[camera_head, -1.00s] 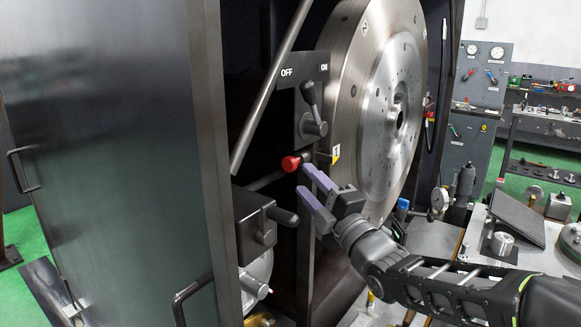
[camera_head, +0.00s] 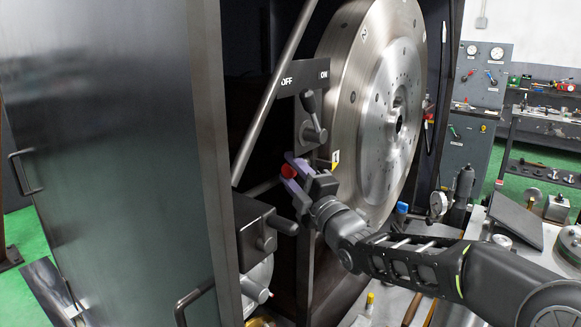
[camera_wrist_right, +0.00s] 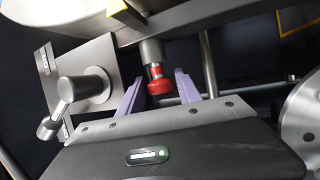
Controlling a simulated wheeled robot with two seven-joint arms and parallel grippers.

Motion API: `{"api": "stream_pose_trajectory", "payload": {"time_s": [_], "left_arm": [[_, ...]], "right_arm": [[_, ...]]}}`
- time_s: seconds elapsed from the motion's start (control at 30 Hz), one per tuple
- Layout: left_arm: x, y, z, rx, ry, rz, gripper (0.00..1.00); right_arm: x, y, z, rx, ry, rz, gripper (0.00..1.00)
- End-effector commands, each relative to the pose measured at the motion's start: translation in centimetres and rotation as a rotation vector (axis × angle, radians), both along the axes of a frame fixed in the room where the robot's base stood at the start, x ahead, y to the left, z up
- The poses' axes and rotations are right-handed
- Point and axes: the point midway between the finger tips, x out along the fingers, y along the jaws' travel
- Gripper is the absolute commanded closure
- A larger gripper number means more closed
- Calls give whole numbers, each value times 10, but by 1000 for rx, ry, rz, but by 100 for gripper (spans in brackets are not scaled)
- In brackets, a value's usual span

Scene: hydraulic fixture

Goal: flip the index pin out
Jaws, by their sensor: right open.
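The index pin has a red knob (camera_head: 288,171) on a dark stem beside the large steel disc (camera_head: 372,115). In the right wrist view the red knob (camera_wrist_right: 158,82) sits on a grey collar and lies between the two purple fingers. My right gripper (camera_head: 292,172) is open around the knob, one finger on each side. In the right wrist view a gap shows between the right finger (camera_wrist_right: 186,86) and the knob, so it is not clamped. My left gripper is not in view.
A lever (camera_head: 311,108) on the OFF/ON plate stands just above the pin. A dark handle block (camera_head: 265,230) is below left of my gripper. A large cabinet door (camera_head: 110,170) fills the left, and a steel bench (camera_head: 490,240) with gauges is at right.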

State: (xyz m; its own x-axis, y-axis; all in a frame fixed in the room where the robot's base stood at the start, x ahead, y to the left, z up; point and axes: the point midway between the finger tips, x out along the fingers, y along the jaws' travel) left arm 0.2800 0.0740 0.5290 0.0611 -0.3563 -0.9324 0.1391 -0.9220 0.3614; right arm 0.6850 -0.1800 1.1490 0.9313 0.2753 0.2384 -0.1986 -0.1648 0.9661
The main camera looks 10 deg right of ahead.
Motion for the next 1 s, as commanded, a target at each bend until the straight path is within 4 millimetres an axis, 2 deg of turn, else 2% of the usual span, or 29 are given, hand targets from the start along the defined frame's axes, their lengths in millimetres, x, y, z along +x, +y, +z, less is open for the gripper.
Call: {"api": "stream_pose_trajectory", "payload": {"time_s": [0.3,0.8,1.0], "left_arm": [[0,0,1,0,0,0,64],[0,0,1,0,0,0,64],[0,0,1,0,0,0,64]], "right_arm": [[4,1,1,0,0,0,59],[3,1,0,0,0,0,99],[4,1,0,0,0,-1,100]]}}
